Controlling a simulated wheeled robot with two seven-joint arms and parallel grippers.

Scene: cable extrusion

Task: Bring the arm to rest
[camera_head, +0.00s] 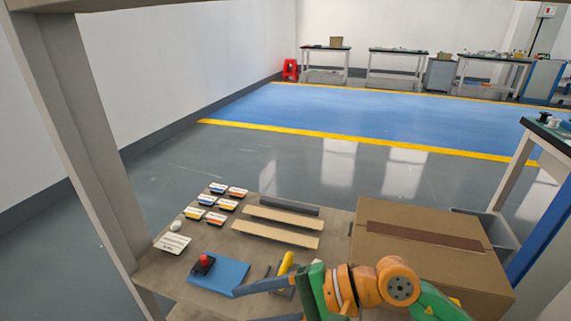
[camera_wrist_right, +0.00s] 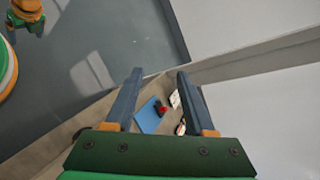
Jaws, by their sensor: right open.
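My right arm comes in from the lower right of the head view, with its orange and green joints low over the table. My right gripper (camera_wrist_right: 160,75) is open and empty in the wrist view, its two dark fingers well apart. In the head view one dark finger reaches left, just in front of a blue mat (camera_head: 217,274); the rest of the gripper is partly cut off by the lower edge.
The table (camera_head: 165,265) holds a red-topped item (camera_head: 204,262), small labelled packs (camera_head: 217,218), two light strips (camera_head: 275,232), a yellow-handled tool (camera_head: 286,262) and a large cardboard box (camera_head: 430,245). A grey post (camera_head: 85,130) stands at the left.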

